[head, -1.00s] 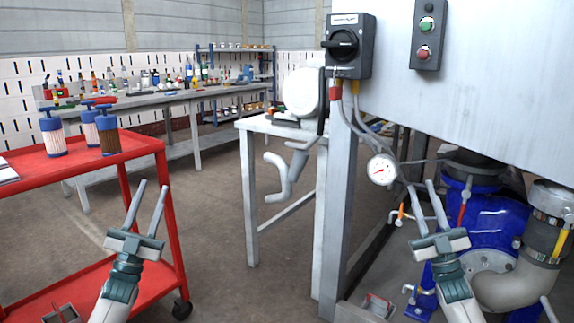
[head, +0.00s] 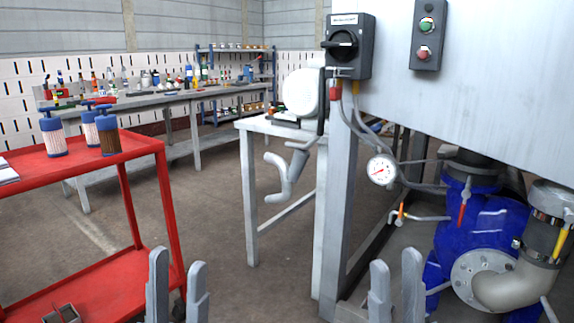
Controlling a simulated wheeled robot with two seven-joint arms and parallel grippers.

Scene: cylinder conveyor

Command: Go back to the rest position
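My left gripper (head: 177,281) shows at the bottom edge of the head view, left of centre. Its two grey fingers point up and stand apart with nothing between them. It is in front of the red cart's right side. My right gripper (head: 396,286) shows at the bottom edge, right of centre. Its two fingers also stand apart and empty, in front of the machine frame and the blue pump. The wrists and the rest of both arms are below the picture.
A red cart (head: 140,144) at the left carries several blue-topped cylinders (head: 53,134). A grey machine housing (head: 480,80) and a blue pump (head: 475,235) fill the right. A light table (head: 250,190) stands mid-view. Floor (head: 215,220) between cart and table is clear.

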